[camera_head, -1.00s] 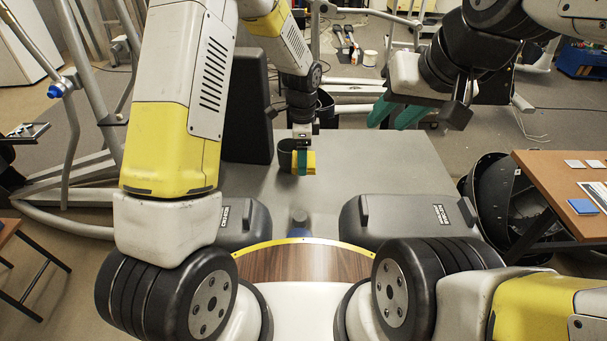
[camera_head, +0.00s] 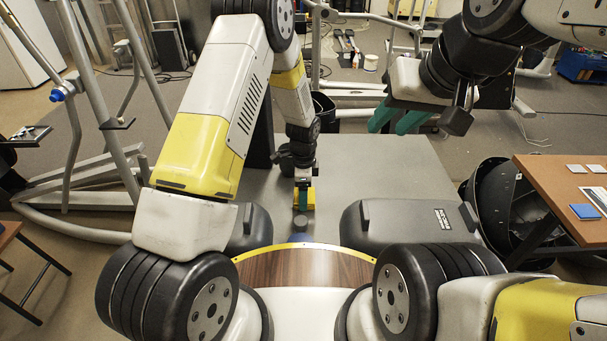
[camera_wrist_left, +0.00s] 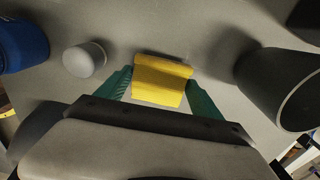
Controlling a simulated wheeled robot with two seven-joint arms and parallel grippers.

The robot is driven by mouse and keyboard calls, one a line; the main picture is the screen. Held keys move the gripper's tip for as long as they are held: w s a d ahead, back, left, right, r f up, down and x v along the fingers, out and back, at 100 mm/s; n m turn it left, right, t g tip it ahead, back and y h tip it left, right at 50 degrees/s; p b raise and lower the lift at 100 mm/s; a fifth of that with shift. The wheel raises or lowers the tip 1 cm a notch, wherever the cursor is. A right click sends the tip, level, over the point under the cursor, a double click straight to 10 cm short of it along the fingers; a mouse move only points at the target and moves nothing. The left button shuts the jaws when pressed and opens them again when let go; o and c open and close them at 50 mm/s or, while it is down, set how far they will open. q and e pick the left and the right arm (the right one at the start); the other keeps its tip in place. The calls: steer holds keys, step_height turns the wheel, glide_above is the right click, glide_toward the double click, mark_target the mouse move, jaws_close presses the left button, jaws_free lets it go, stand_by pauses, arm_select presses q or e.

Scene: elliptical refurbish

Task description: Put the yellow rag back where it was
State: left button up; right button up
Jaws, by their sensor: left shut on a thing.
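The yellow rag (camera_head: 311,196) is between the green fingers of my left gripper (camera_head: 304,196), low over the grey platform (camera_head: 365,160). In the left wrist view the folded rag (camera_wrist_left: 162,80) sits between both fingertips (camera_wrist_left: 162,88), and the gripper is shut on it. Whether the rag touches the surface is unclear. My right gripper (camera_head: 399,120) hangs at the upper right, with its green fingers apart and nothing between them.
In the left wrist view a grey-capped round thing (camera_wrist_left: 85,60) and a blue cylinder (camera_wrist_left: 22,46) stand left of the rag. A dark cylindrical container (camera_wrist_left: 285,88) stands right. A brown table (camera_head: 550,185) is at the right. The platform's middle right is clear.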

arm_select(q)
steer(key=shift+f, duration=0.6)
steer(key=shift+f, duration=0.1)
steer(key=o, duration=1.2)
